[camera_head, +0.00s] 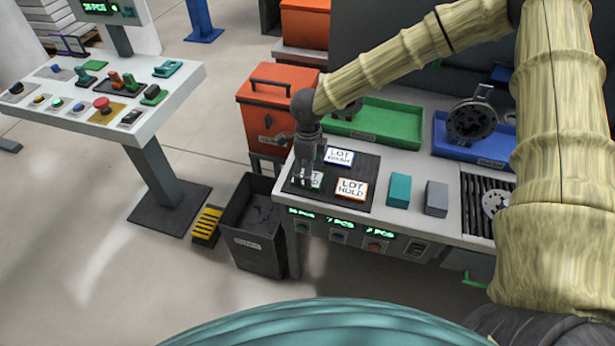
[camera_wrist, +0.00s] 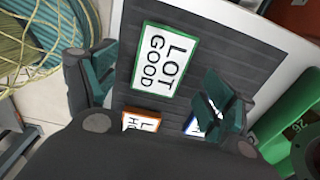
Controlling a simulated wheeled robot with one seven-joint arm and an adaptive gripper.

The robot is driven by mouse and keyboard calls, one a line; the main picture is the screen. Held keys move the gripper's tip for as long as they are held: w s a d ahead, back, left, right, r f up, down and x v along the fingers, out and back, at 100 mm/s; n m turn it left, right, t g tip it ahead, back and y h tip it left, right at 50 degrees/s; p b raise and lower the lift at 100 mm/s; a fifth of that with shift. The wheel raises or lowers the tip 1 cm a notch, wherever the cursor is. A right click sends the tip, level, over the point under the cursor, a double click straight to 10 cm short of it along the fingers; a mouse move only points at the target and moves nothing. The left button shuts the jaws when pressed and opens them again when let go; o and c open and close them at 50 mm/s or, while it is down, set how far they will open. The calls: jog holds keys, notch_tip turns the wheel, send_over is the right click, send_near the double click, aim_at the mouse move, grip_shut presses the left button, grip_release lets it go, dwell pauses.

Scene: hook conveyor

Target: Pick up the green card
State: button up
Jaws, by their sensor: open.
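The green card reads "LOT GOOD" and has a green edge (camera_wrist: 164,60). It lies flat on a dark ribbed mat (camera_wrist: 215,45). In the head view the card (camera_head: 315,180) is partly hidden by my gripper (camera_head: 304,182), which points down over it. In the wrist view my gripper (camera_wrist: 153,98) is open, with one finger to each side and the card between and a little beyond them. Nothing is held. I cannot tell the exact height of the fingertips above the card.
An orange-edged "LOT HOLD" card (camera_head: 351,189) and a blue-edged card (camera_head: 339,156) lie close by on the mat. A teal block (camera_head: 399,190) and a grey block (camera_head: 436,198) stand to the right. Green (camera_head: 375,122) and blue trays (camera_head: 455,150) are behind. A dark bin (camera_head: 255,225) stands left of the bench.

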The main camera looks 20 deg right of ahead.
jog(key=shift+f, duration=1.4)
jog(key=shift+c, duration=0.2)
jog(key=c, duration=0.9)
jog(key=shift+w+r, duration=0.1)
jog(key=shift+r, duration=0.65)
notch_tip(320, 180, up, 2)
jog(key=shift+b, duration=0.55)
jog(key=s+r+b, duration=0.2)
jog(key=s+b, duration=0.1)
jog(key=s, duration=1.3)
